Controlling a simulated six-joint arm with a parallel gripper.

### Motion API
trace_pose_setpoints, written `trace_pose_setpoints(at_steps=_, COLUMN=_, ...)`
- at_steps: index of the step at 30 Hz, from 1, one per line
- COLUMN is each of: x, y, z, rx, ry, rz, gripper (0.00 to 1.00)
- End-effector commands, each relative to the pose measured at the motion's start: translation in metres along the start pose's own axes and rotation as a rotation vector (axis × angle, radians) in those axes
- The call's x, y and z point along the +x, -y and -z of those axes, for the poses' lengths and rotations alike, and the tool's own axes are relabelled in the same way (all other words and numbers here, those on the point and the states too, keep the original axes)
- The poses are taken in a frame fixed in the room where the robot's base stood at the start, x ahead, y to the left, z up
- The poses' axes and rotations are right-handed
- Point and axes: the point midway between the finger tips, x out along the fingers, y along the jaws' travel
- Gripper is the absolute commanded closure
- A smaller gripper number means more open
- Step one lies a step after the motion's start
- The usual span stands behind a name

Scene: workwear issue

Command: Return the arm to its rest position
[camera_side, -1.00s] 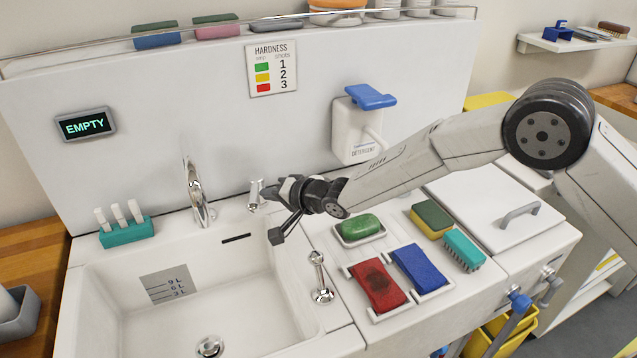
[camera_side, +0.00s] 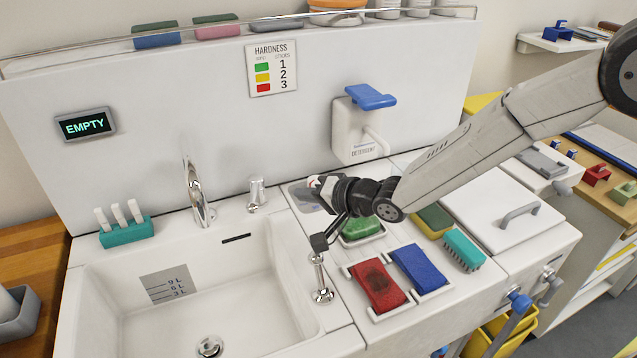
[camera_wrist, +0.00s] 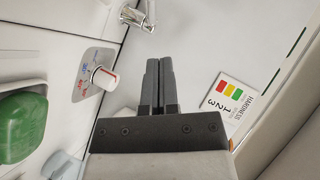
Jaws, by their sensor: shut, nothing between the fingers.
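My gripper (camera_side: 327,238) is in the air over the counter right of the sink, near the upright chrome lever (camera_side: 319,279). In the wrist view its two dark fingers (camera_wrist: 160,85) lie together with nothing between them. The green soap (camera_side: 362,227) in its white dish is partly hidden behind my gripper and wrist. It also shows at the left edge of the wrist view (camera_wrist: 22,125). A dial with a red-marked white knob (camera_wrist: 104,78) sits left of the fingers in the wrist view.
The empty sink (camera_side: 120,275), with its faucet (camera_side: 195,195), lies left. A red cloth block (camera_side: 378,286), a blue block (camera_side: 417,267), a teal brush (camera_side: 463,249) and a sponge (camera_side: 432,219) lie on the counter. The detergent dispenser (camera_side: 352,130) hangs on the back wall.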

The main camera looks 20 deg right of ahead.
Motion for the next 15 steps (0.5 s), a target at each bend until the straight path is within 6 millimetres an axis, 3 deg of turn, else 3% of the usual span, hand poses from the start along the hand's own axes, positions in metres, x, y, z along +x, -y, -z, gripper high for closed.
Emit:
trace_pose_setpoints(at_steps=6, x=-0.013, y=0.001, z=-0.003, rx=-0.001, ry=0.001, rz=0.000, gripper=1.00)
trace_pose_setpoints(at_steps=15, x=-0.016, y=0.000, z=-0.002, rx=-0.006, ry=-0.001, rz=-0.007, gripper=1.00)
